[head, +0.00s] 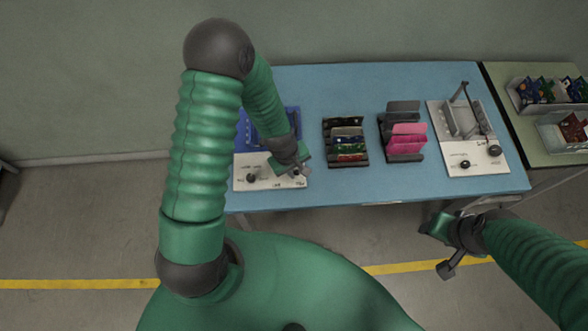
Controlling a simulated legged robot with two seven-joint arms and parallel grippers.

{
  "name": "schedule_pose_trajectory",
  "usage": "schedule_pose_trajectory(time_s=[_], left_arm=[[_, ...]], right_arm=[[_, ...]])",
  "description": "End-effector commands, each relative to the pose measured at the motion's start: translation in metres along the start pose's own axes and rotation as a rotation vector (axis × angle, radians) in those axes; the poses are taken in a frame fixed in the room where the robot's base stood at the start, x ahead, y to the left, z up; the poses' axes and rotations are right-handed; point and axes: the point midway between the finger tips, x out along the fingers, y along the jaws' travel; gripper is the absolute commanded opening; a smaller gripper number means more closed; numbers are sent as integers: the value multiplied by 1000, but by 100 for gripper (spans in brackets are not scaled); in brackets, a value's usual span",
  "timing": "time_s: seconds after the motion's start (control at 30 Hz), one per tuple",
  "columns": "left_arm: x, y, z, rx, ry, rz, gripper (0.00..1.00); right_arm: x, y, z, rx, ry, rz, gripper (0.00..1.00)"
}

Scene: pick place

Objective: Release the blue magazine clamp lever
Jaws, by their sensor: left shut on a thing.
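The blue magazine (246,133) stands on a white base plate (243,183) at the left end of the blue table, partly hidden behind my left forearm. My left gripper (296,172) is at the right front corner of that plate, shut on a small part there, which looks to be the clamp lever. The lever itself is mostly hidden by the gripper. A dark knob (252,178) sits on the plate's left front. My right gripper (448,266) hangs in front of the table at the right, away from the magazine; its opening is not clear.
A similar grey fixture (437,127) with a dark knob (494,150) stands at the table's right. Two dark racks hold green boards and pink cards (407,138). A side table carries bins (524,107) of packets. Bare blue table (380,190) lies along the front.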

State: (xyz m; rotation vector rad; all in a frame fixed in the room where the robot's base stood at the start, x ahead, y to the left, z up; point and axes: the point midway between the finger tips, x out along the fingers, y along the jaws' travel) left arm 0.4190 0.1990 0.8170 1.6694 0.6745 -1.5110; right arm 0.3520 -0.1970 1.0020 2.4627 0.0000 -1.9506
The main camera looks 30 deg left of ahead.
Motion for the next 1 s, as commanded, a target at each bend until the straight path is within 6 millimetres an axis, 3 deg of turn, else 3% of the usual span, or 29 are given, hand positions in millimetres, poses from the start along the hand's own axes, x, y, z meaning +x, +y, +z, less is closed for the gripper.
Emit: schedule_pose_trajectory(time_s=[0.5, 0.53, 0.67, 1.0], left_arm=[[0, 2, -2, -20, 8, 3, 0], [0, 2, -2, -20, 8, 3, 22], [0, 2, -1, -20, 7, 3, 39], [-2, 1, -1, -19, 6, 2, 41]], right_arm=[[0, 0, 0, 0, 0, 0, 49], [0, 0, 0, 0, 0, 0, 49], [0, 0, 0, 0, 0, 0, 49], [-1, 0, 0, 0, 0, 0, 49]])
